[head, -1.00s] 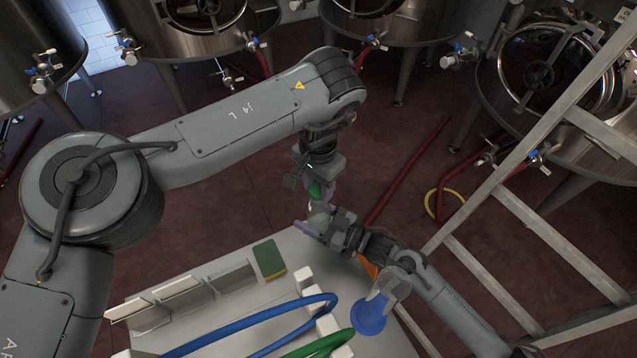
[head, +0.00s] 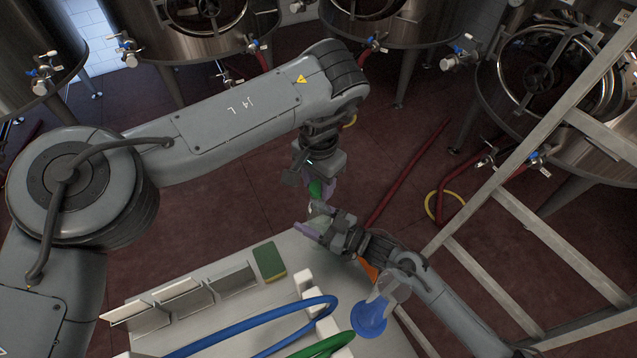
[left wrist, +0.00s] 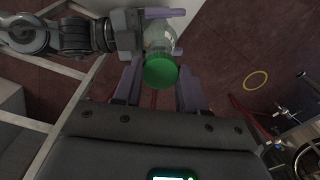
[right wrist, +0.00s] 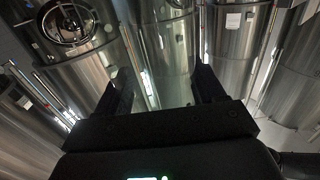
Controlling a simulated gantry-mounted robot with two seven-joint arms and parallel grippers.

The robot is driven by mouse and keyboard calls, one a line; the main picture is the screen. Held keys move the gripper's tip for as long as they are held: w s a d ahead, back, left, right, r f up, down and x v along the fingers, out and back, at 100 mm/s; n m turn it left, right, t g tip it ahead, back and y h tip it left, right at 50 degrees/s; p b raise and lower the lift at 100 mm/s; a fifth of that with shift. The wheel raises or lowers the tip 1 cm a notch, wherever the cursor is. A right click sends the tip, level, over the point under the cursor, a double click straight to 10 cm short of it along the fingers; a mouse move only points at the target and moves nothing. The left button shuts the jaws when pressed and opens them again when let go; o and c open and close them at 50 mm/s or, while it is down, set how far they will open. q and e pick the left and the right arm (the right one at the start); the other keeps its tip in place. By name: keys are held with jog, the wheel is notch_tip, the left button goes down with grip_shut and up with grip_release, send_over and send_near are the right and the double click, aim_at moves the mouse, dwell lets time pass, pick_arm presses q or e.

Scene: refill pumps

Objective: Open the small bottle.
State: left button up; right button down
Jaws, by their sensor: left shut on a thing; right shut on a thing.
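The small bottle is clear with a green cap. In the head view the green cap (head: 316,189) is between the fingers of my left gripper (head: 319,188), which is shut on it from above. The clear bottle body (head: 321,208) is just below, held by my right gripper (head: 316,226). In the left wrist view the cap (left wrist: 160,72) sits between my left fingers, with the bottle body (left wrist: 160,38) behind it between my right gripper's purple fingers. I cannot tell whether cap and bottle are apart. In the right wrist view the bottle is hard to make out.
Below the grippers is a grey table (head: 290,243) with a green and yellow sponge (head: 269,262), metal holders (head: 233,279), blue hose (head: 250,327) and green hose (head: 322,346). A blue funnel-like piece (head: 369,318) is near the right arm. A ladder (head: 545,235) stands right; steel tanks stand behind.

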aim_at(318, 187)
pick_arm(q)
jog(key=shift+r, duration=0.4)
jog(key=shift+r, duration=1.9)
pick_arm(e)
grip_release()
jog(key=shift+d, duration=0.15)
